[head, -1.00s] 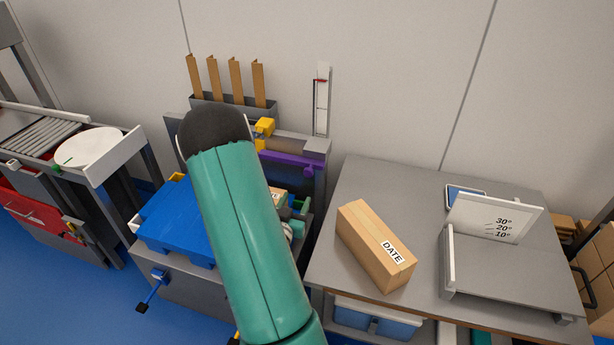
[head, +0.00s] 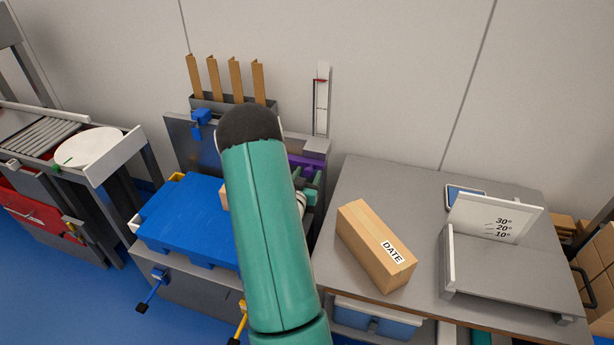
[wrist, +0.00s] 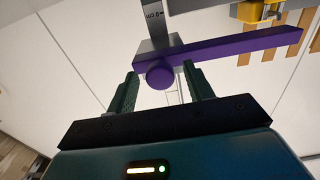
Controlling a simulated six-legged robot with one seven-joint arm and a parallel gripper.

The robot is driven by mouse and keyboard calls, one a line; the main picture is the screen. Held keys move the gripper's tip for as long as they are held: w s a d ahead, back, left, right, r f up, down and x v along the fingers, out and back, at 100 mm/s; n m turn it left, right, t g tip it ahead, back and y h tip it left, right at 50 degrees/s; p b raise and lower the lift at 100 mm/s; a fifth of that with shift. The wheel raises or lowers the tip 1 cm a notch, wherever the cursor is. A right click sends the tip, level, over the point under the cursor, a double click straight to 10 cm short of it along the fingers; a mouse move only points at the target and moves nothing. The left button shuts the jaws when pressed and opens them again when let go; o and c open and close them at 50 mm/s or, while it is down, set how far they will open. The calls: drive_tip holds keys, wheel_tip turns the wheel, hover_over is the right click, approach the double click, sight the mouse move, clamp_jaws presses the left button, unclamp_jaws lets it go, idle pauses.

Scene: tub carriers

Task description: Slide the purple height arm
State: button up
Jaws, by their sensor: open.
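The purple height arm (wrist: 230,48) is a flat bar with a round purple knob (wrist: 159,76) near its left end in the wrist view. In the head view a part of the purple arm (head: 306,161) shows to the right of my own arm, which hides the rest. My gripper (wrist: 160,74) is open, with one finger on each side of the knob. I cannot tell whether either finger touches it. In the head view the dark green gripper (head: 309,184) is partly hidden behind my arm, just below the purple bar.
An upright scale (head: 321,100) with a red mark stands behind the purple arm. A blue plate (head: 188,220) lies to the left. A carton marked DATE (head: 376,245) sits on the grey table (head: 345,190) to the right. A yellow part (wrist: 258,10) hangs near the bar.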

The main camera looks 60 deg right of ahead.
clamp_jaws()
wheel_tip(320, 180, down, 19)
idle(0.5)
unclamp_jaws()
drive_tip(key=shift+r, duration=0.1)
drive_tip(key=shift+a, duration=0.1)
drive_tip(key=s+a, duration=0.2)
drive_tip(key=a, duration=1.1)
drive_tip(key=shift+a, duration=0.25)
